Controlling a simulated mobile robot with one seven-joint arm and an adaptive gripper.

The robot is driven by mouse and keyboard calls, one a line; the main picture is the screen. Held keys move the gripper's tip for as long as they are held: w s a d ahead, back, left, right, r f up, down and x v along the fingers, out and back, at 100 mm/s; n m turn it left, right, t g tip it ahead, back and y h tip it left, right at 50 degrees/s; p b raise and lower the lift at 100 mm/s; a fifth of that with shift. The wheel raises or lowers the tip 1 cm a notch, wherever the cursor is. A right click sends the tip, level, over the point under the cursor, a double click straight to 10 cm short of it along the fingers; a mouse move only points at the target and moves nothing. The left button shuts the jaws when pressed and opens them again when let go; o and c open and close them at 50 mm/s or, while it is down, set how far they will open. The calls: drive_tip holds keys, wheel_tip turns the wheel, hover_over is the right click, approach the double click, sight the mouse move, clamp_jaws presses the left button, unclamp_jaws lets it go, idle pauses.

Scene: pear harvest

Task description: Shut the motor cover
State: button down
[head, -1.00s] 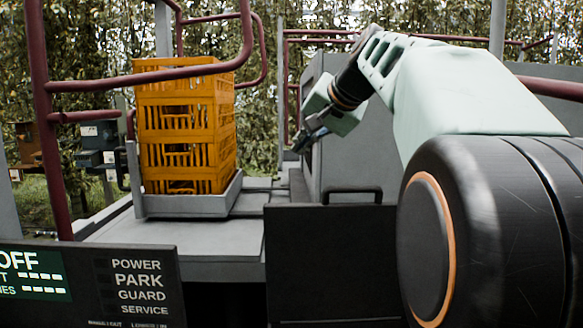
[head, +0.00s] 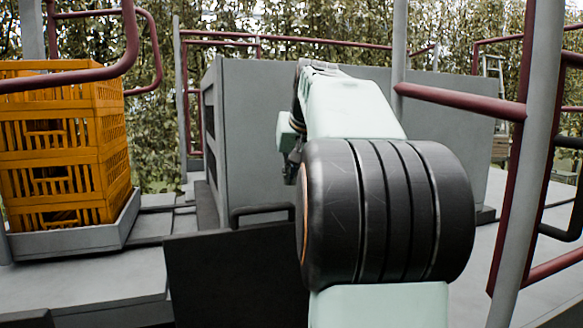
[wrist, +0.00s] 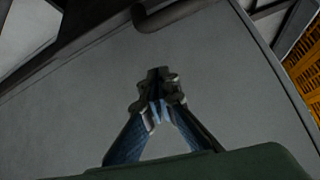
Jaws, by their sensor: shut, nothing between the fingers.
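A dark flat panel with a black bar handle at its top edge, apparently the motor cover (head: 225,275), stands raised in the lower middle of the head view. My arm hides its right part. In the wrist view a broad grey panel (wrist: 230,75) with a dark handle at its top edge fills most of the picture; it looks like the same cover. My gripper (wrist: 160,78) is shut and empty in front of this panel. I cannot tell whether the fingertips touch it. In the head view my gripper (head: 290,172) is mostly hidden by my arm.
Stacked orange crates (head: 65,150) stand on a grey tray at the left. A large grey housing (head: 245,120) rises behind my arm. Dark red rails (head: 460,100) and grey posts border the platform. Grey deck (head: 90,265) lies bare at the lower left.

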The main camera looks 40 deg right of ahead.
drive_tip(key=f, duration=0.3)
drive_tip(key=shift+a+f, duration=0.2)
drive_tip(key=shift+f, duration=0.2)
drive_tip(key=shift+s+a+f, duration=0.25)
drive_tip(key=shift+s+f, duration=0.05)
drive_tip(key=shift+s, duration=0.1)
drive_tip(key=shift+f+b, duration=0.1)
drive_tip(key=shift+b, duration=0.2)
